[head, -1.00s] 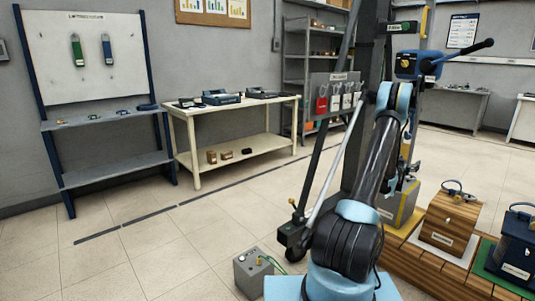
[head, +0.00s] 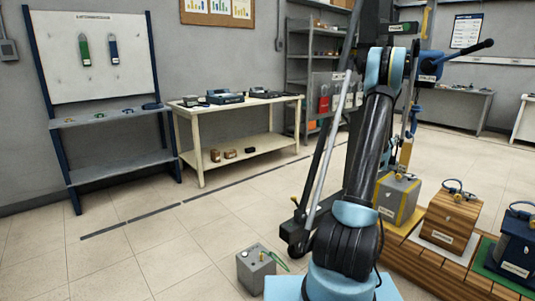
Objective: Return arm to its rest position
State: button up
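My arm (head: 366,150) rises from its light-blue base at the bottom centre, with black links and light-blue joint covers. Its upper joint (head: 391,68) stands high, in front of the dark column and beside the blue crank unit. The links past this joint are hidden behind the arm or cannot be told apart from the column's gear. My gripper cannot be made out, so whether it holds anything does not show.
A grey box (head: 256,268) with a green cable stands on the floor left of my base. A grey-yellow box (head: 398,200), a wooden box (head: 450,218) and a dark blue box (head: 515,250) stand at right. A cream workbench (head: 240,108) stands behind; the left floor is clear.

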jog(key=s+a+r+n+y, duration=0.2)
jog(key=a+r+y, duration=0.1)
jog(key=a, duration=0.6)
jog(key=s+a+r+n+y, duration=0.2)
jog(key=s+a+r+y, duration=0.1)
jog(key=a, duration=0.6)
jog(key=s+a+r+n+y, duration=0.1)
jog(key=s+a+r+y, duration=0.2)
jog(key=a, duration=0.6)
jog(key=s+a+n+g+y, duration=0.2)
jog(key=s+a+g, duration=0.1)
jog(key=s+a, duration=0.5)
jog(key=s+a+f+g, duration=0.35)
jog(key=s+a, duration=0.25)
jog(key=s, duration=0.5)
jog(key=s+a+f+g, duration=0.2)
jog(key=s+a+f, duration=0.25)
jog(key=s, duration=0.55)
jog(key=s+f+g+h, duration=0.1)
jog(key=s+f, duration=0.3)
jog(key=s, duration=0.7)
jog(key=s+f+m+g+h, duration=0.1)
jog(key=s+f+g, duration=0.2)
jog(key=s, duration=0.8)
notch_tip(320, 180, down, 2)
jog(key=shift+s+d+f+g, duration=0.1)
jog(key=shift+s+d+g, duration=0.05)
jog(key=shift+d+g, duration=0.25)
